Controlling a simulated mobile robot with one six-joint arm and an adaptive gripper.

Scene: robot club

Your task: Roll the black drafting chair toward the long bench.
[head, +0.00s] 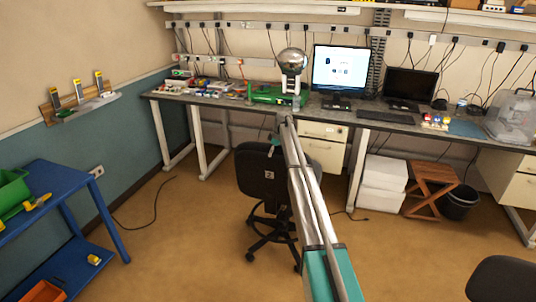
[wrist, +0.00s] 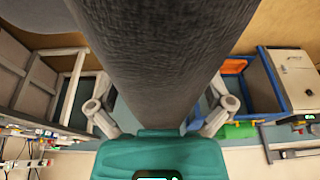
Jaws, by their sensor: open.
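My gripper (wrist: 158,104) is open in the wrist view. A dark, textured surface, apparently the chair's backrest (wrist: 160,55), lies between its fingers, very close to the camera. I cannot tell whether the fingers touch it.
A blue cart (head: 50,180) stands at the left. White boxes (head: 382,180), a wooden folding stool (head: 431,188) and a black bin (head: 461,203) are under the bench. Another dark seat (head: 503,280) is at lower right.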

